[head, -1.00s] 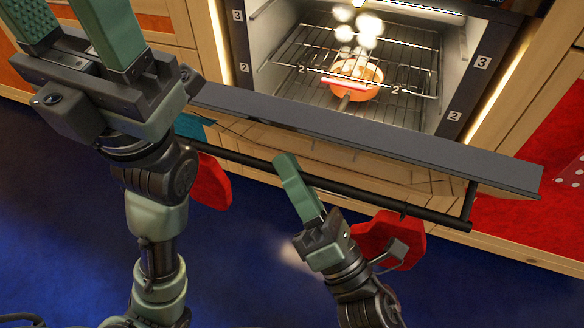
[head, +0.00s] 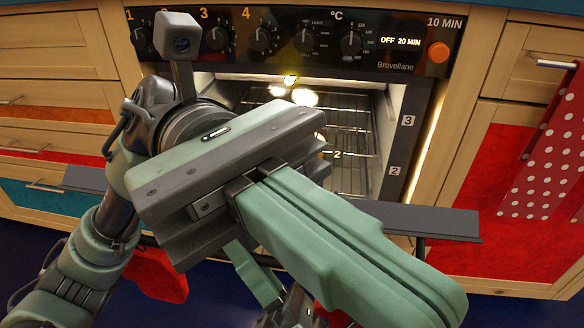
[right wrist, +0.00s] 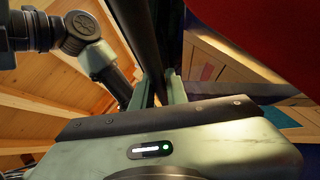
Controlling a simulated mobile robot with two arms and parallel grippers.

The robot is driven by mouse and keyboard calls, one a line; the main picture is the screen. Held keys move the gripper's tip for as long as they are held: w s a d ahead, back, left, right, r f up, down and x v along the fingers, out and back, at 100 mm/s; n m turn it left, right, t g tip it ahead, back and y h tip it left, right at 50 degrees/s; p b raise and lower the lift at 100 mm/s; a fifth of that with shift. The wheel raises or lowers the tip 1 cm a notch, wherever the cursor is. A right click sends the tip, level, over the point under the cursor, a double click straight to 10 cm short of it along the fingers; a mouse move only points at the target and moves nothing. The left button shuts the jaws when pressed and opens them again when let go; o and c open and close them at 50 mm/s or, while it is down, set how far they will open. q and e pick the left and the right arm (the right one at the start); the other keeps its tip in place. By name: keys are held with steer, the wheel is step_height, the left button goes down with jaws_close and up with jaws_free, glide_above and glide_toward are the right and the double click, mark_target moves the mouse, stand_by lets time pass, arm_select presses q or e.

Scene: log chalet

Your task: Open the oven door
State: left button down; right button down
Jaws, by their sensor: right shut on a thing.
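The oven (head: 345,65) has a black control panel with orange numbers and knobs. Its lit inside with wire racks (head: 348,150) shows above the oven door's grey edge (head: 440,222). The door stands tipped forward; how far is hidden by my left arm. My right gripper (head: 248,268) is low, mostly behind my left gripper. In the right wrist view, the right gripper's fingers (right wrist: 160,85) are shut on the dark bar of the door handle (right wrist: 140,35). My left gripper (head: 400,290) fills the middle of the head view, its fingers together with nothing visible between them.
Wooden drawers (head: 50,50) stand left of the oven. A red cupboard with a dotted towel (head: 550,150) is at right. A red object (head: 155,275) is below the door's left part. The blue floor is clear at lower right.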

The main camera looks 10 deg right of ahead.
arm_select(q)
steer(key=w+d+f+m+t+y, duration=0.4)
steer(key=w+d+f+m+t, duration=0.2)
steer(key=w+f+t, duration=0.5)
steer(key=w+a+r+m+t+y, duration=0.2)
steer(key=w+a+r+t+y, duration=0.3)
steer(key=w+r+t, duration=0.55)
arm_select(e)
steer(key=shift+r, duration=0.1)
arm_select(q)
steer(key=shift+h, duration=0.4)
steer(key=f, duration=0.4)
steer(key=w+f, duration=0.1)
steer(key=f, duration=0.6)
steer(key=shift+w+a+f, duration=0.1)
steer(key=shift+w+f, duration=0.05)
steer(key=shift+f, duration=0.2)
steer(key=shift+s+a+f, duration=0.1)
steer(key=shift+s+f, duration=0.2)
steer(key=shift+s, duration=0.05)
